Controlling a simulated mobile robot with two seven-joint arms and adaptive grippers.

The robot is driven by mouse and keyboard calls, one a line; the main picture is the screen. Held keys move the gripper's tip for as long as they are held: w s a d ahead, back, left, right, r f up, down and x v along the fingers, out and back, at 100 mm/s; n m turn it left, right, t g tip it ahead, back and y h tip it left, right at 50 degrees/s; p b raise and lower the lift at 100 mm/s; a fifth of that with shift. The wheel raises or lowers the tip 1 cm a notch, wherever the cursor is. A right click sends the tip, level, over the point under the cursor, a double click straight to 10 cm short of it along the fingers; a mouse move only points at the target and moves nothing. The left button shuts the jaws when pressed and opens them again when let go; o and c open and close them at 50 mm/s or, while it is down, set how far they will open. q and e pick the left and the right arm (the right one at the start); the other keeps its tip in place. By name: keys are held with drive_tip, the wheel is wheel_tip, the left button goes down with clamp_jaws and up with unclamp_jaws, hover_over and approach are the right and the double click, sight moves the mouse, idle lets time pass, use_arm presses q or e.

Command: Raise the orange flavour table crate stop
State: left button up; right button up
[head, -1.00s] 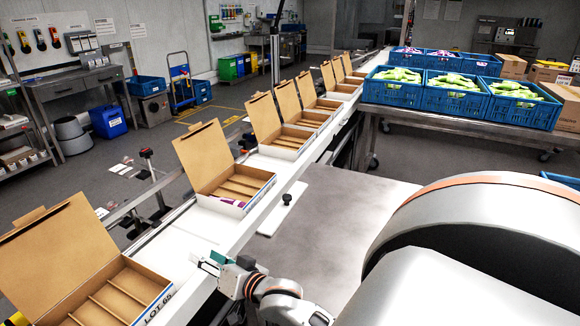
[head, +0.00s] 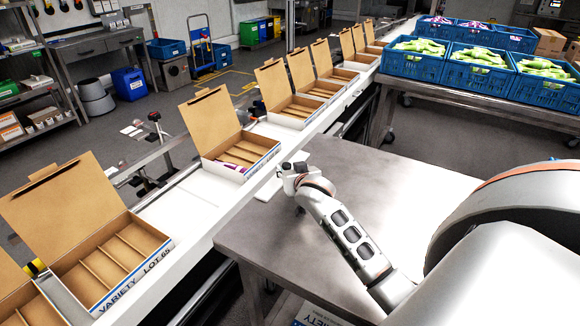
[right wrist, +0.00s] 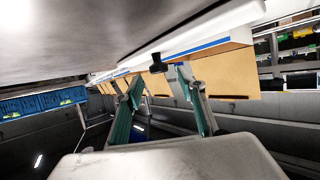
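A small black knob shows in the right wrist view (right wrist: 157,63), standing off the edge of a white strip beyond my fingertips. I cannot tell whether it is the orange flavour crate stop; no flavour label is readable. My right gripper (head: 291,167) is at the belt-side edge of the grey steel table (head: 400,180), over a white plate, and hides the knob in the head view. In the right wrist view the right gripper (right wrist: 160,82) has two green-padded fingers spread with a gap, the knob showing in that gap. It holds nothing. My left gripper is not in view.
Open cardboard boxes (head: 225,130) line the white conveyor (head: 190,205); one holds a purple packet. Blue crates of green packets (head: 480,70) stand on the back right table. A black-topped lever (head: 155,117) stands beyond the belt. The steel table top is clear.

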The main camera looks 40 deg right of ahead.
sight(287, 165)
drive_tip(key=shift+x, duration=1.95)
drive_tip(key=c, duration=1.1)
